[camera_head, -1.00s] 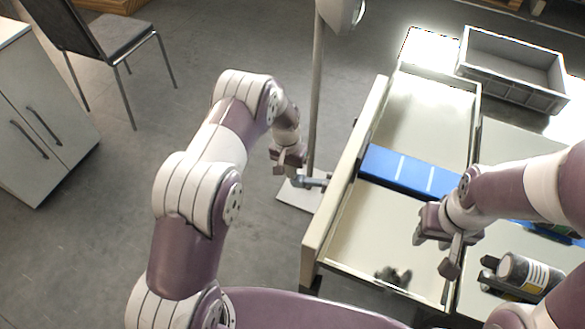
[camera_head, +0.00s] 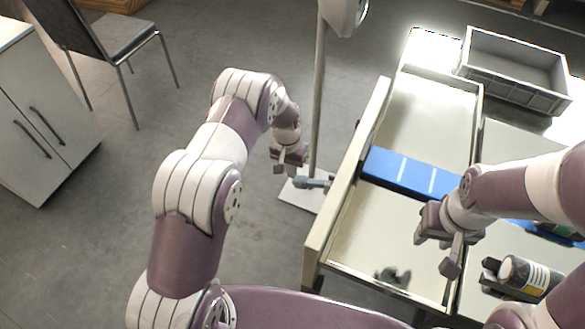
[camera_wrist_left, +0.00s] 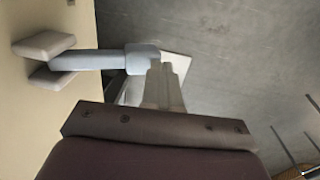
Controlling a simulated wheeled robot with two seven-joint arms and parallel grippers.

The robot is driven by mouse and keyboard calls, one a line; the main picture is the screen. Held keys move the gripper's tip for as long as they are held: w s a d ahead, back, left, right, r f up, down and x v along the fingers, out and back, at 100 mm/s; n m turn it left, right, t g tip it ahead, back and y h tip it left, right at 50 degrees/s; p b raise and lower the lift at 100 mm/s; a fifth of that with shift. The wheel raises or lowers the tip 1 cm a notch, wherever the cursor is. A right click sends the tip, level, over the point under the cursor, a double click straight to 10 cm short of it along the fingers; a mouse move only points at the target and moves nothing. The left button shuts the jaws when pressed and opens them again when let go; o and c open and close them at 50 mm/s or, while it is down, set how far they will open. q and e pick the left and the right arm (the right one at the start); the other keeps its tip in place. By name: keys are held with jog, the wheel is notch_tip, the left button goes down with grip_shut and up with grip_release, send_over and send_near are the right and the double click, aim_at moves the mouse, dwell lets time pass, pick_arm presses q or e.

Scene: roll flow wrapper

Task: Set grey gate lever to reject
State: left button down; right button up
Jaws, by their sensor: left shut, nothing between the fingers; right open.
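The grey gate lever (camera_head: 314,184) sticks out from the outer left side of the long cream trough (camera_head: 345,180). In the left wrist view the lever (camera_wrist_left: 98,60) is a blue-grey bar running from a pale forked mount (camera_wrist_left: 45,56) to a thicker end. My left gripper (camera_head: 290,168) is shut and empty, just beyond the lever's outer end in the head view. In the left wrist view its fingertips (camera_wrist_left: 164,82) sit beside that thicker end; I cannot tell if they touch. My right gripper (camera_head: 437,251) is open and empty above the trough's right edge.
A blue block with white stripes (camera_head: 410,173) spans the trough. A dark small object (camera_head: 392,275) lies in its near part. A grey crate (camera_head: 512,70) stands back right, and a black bottle (camera_head: 528,274) lies near right. A pole stands behind my left gripper.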

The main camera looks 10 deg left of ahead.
pick_arm(q)
jog(key=w+a+r, duration=0.1)
jog(key=a+r, duration=0.4)
jog(key=r, duration=0.6)
jog(key=shift+r, duration=0.25)
jog(key=shift+w+a, duration=0.1)
jog(key=shift+a, duration=0.05)
